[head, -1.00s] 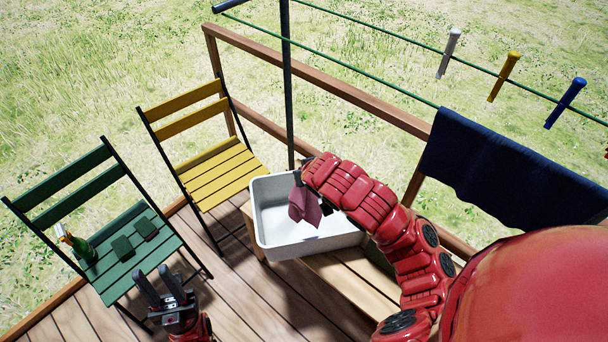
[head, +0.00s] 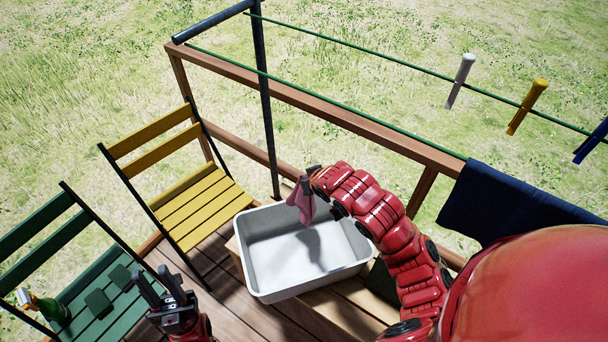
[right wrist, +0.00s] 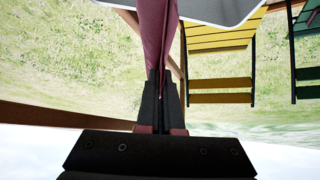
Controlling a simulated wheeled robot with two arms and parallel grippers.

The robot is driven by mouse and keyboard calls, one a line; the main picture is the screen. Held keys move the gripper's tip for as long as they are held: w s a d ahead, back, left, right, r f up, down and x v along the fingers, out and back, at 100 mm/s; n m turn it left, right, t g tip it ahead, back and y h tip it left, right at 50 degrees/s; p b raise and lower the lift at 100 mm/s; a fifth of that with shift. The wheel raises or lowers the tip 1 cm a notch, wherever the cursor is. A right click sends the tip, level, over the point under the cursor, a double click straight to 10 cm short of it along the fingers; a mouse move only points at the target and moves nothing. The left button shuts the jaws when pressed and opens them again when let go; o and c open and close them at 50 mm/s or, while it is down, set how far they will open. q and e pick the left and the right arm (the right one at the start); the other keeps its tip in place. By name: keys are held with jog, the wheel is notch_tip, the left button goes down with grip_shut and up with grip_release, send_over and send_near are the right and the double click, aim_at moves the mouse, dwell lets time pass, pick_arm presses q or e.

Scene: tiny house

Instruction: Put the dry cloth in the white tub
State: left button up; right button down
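The dry cloth is a small pink-mauve cloth (head: 301,203) hanging from my right gripper (head: 308,181). In the right wrist view the fingers (right wrist: 162,90) are shut on the cloth (right wrist: 155,35), which is pinched between their tips. The white tub (head: 262,279) is an empty rectangular basin on a wooden bench. The cloth hangs over the tub's back part, and a shadow falls on the tub's inside. In the right wrist view part of the tub's rim (right wrist: 215,22) shows. My left gripper (head: 160,285) is open and empty, in front of the green chair.
A yellow chair (head: 200,210) stands left of the tub. A green chair (head: 95,320) holds a bottle (head: 50,308) and dark green pads (head: 98,301). A wooden railing (head: 350,118), a line with pegs (head: 460,80) and a navy cloth (head: 500,205) lie behind and right.

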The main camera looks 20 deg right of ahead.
notch_tip(320, 180, down, 22)
jog(key=s+n+g+y+b, duration=0.1)
jog(key=s+n+y+b, duration=0.1)
jog(key=n+b, duration=0.3)
jog(key=shift+s+a+f+n+y+b, duration=0.4)
jog(key=shift+y+b, duration=0.4)
jog(key=shift+b, duration=0.5)
jog(key=c, duration=1)
grip_release()
jog(key=shift+r, duration=0.2)
jog(key=shift+o, duration=0.4)
jog(key=o, duration=0.5)
jog(key=shift+o, duration=0.3)
